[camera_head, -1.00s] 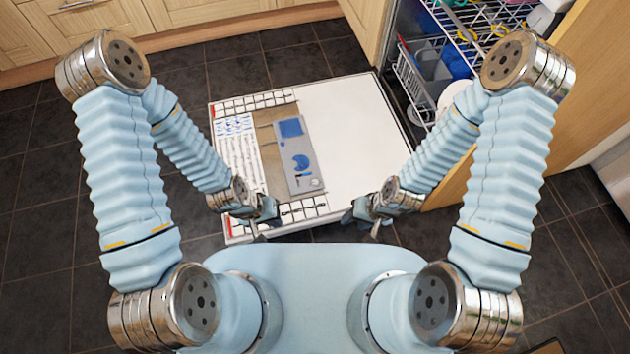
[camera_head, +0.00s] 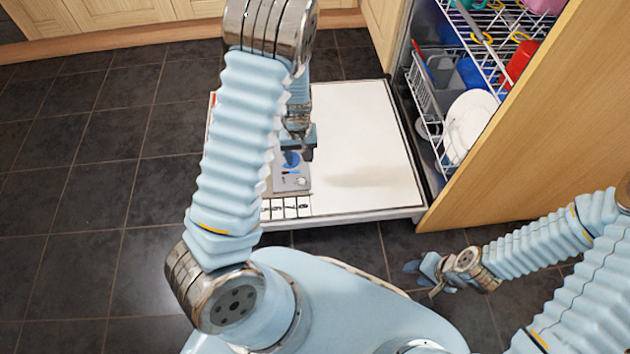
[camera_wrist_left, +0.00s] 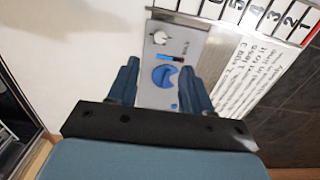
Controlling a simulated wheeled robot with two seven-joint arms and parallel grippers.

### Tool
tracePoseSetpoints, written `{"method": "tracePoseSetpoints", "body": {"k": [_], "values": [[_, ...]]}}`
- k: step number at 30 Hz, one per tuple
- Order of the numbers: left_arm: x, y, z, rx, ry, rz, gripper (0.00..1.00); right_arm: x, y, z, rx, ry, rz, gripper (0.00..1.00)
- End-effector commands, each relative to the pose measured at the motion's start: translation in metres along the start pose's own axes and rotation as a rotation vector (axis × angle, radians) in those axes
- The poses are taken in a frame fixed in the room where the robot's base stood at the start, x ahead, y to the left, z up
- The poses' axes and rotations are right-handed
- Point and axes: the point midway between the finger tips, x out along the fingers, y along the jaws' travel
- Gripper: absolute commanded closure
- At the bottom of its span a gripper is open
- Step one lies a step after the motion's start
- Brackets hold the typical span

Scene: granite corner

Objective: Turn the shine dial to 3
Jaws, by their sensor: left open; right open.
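A grey control panel (camera_head: 292,185) lies on the white open dishwasher door. In the left wrist view, the panel (camera_wrist_left: 147,92) carries a pale round knob (camera_wrist_left: 160,38), a small blue slot (camera_wrist_left: 169,57) and a blue round part (camera_wrist_left: 163,77). Lettering beside the knob is too small to read, so I cannot tell which part is the shine dial. My left gripper (camera_head: 301,148) is over the panel, open and empty. In its wrist view, its fingers (camera_wrist_left: 160,68) straddle the blue part from above. My right gripper (camera_head: 430,274) is open and empty, at the lower right, away from the panel.
The white door (camera_head: 365,130) has a wide bare area right of the panel. Printed strips with numbers and lines of text (camera_wrist_left: 267,85) lie beside the panel. The dishwasher racks (camera_head: 435,105) hold dishes, including a white plate (camera_head: 468,125). A wooden front (camera_head: 530,120) stands to the right.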

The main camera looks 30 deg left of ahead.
Motion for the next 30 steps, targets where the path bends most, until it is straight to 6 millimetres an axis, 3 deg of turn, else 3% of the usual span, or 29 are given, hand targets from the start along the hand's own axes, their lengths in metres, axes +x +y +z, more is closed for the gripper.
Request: {"method": "tracePoseSetpoints", "body": {"k": [1, 9, 15, 28, 30], "values": [[0.015, -0.001, 0.001, 0.0, -0.003, -0.003, 0.5, 0.006, 0.002, 0.0, 0.0, -0.001, -0.001, 0.57], [0.078, -0.001, 0.001, 0.001, -0.003, -0.003, 0.5, 0.023, 0.006, 0.002, 0.0, -0.007, -0.004, 0.57], [0.108, -0.001, 0.001, 0.002, -0.002, -0.001, 0.5, 0.029, 0.008, 0.002, -0.001, -0.009, -0.006, 0.57], [0.117, 0.0, 0.001, 0.002, 0.0, 0.0, 0.5, 0.03, 0.008, 0.003, -0.001, -0.01, -0.007, 0.57], [0.117, 0.0, 0.001, 0.002, 0.0, 0.0, 0.61, 0.03, 0.008, 0.003, -0.001, -0.01, -0.007, 0.57]]}}
